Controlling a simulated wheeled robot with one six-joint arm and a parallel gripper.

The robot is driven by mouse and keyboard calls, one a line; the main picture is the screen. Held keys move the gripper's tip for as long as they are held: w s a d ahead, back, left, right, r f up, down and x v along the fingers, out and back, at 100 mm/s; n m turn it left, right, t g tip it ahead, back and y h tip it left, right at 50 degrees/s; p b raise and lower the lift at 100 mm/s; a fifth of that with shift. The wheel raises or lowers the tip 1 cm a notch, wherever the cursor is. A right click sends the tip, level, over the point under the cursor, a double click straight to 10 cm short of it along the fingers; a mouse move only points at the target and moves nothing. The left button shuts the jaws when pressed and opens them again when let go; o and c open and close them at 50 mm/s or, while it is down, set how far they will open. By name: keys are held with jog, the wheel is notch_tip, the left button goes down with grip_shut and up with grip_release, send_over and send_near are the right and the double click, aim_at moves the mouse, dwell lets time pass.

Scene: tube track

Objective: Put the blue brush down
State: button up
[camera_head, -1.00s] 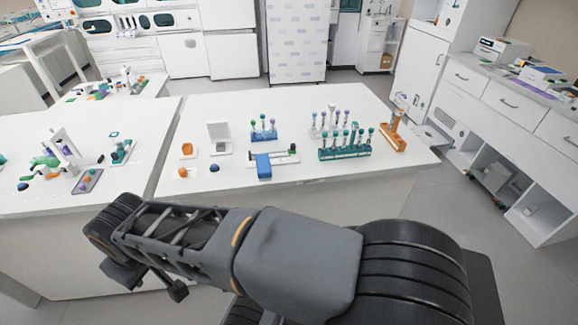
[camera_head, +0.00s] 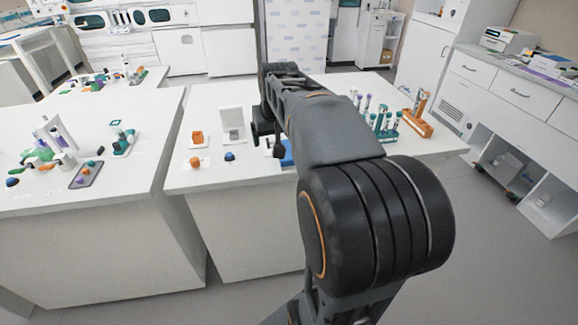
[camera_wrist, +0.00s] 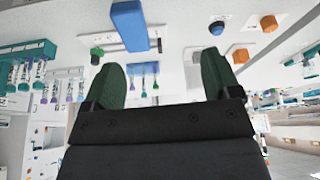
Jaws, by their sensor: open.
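My gripper (camera_wrist: 161,72) is open in the wrist view, with two dark green fingers spread apart and nothing held between them. A blue block-shaped thing (camera_wrist: 128,25) lies on a white plate on the table, beyond the fingertips. It also shows partly in the head view (camera_head: 287,155), mostly hidden behind my arm. I cannot tell whether it is the blue brush; no bristles show, and no other clear brush is in view. The white table (camera_head: 215,178) lies below my gripper.
A teal tube rack (camera_head: 385,135) and an orange rack (camera_head: 416,124) stand on the right part of the table. An orange block (camera_head: 197,137), a white upright holder (camera_head: 232,124) and a small blue knob (camera_head: 230,156) are on the left. The front left corner is bare.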

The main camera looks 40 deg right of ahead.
jog(key=m+b, duration=0.1)
jog(key=b, duration=0.1)
send_near(287, 152)
jog(key=shift+w+r, duration=0.15)
jog(key=shift+w, duration=0.55)
jog(key=x, duration=0.6)
jog(key=shift+d, duration=0.25)
jog(key=shift+x, duration=3.05)
jog(key=shift+f, duration=0.3)
jog(key=shift+c, duration=0.3)
jog(key=c, duration=1)
jog(key=shift+r, duration=0.15)
jog(key=shift+c, duration=0.2)
